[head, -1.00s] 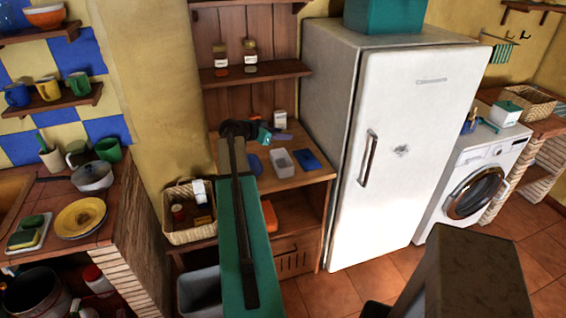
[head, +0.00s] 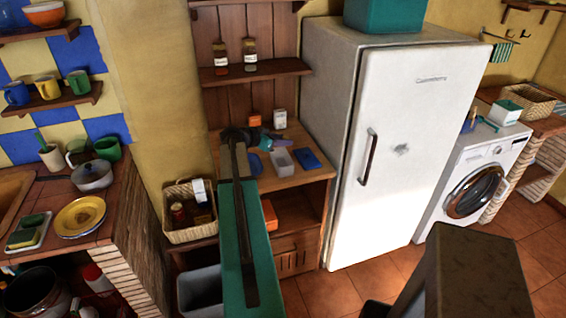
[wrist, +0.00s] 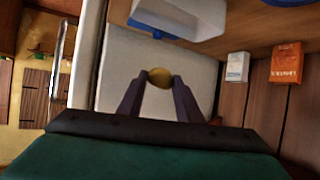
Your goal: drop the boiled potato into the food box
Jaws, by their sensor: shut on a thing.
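A yellow-brown boiled potato (wrist: 159,78) is between the two fingertips of my gripper (wrist: 159,82) in the wrist view. The gripper is shut on it. The white food box (wrist: 183,32) shows in the upper middle of the wrist view, beyond the potato and apart from it in the picture. In the head view the open food box (head: 282,163) stands on the wooden counter, and my gripper (head: 285,142) is just above it in the picture. I cannot make out the potato in the head view.
A blue flat lid (head: 306,159) lies right of the food box. A blue round item (head: 254,163) lies left of it, partly behind my arm. An orange carton (head: 255,121) and a white carton (head: 280,118) stand at the back. The refrigerator (head: 400,150) stands close on the right.

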